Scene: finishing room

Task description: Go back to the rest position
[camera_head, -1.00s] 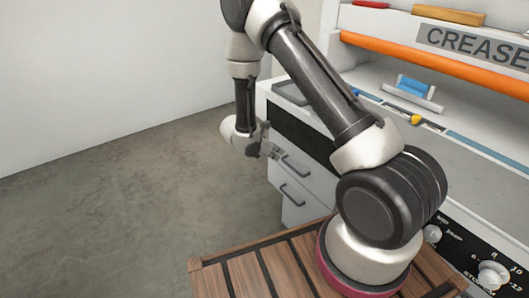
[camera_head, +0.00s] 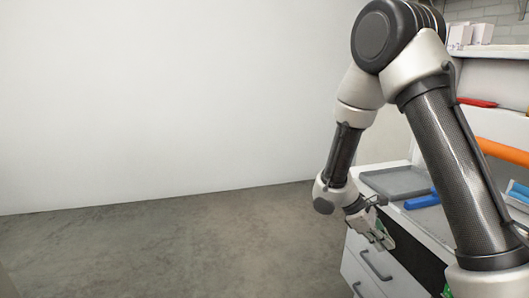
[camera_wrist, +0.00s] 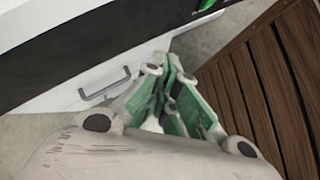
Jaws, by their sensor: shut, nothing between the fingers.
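My gripper (camera_head: 382,238) hangs at the lower end of my folded arm, beside the front of the white drawer unit (camera_head: 362,268). Its fingers are together with nothing between them. In the wrist view, the gripper (camera_wrist: 172,62) shows its green-sided fingers closed, pointing toward the drawer front and the floor gap. A drawer handle (camera_wrist: 105,88) lies left of the fingers there. I cannot tell the exact gap between the gripper and the drawer front.
A grey tray (camera_head: 395,182) and a blue item (camera_head: 422,202) lie on the unit's top. An orange roll (camera_head: 505,151), a red item (camera_head: 478,102) and white boxes (camera_head: 472,36) are at the right. Bare floor (camera_head: 190,245) spreads left toward a blank wall (camera_head: 170,90).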

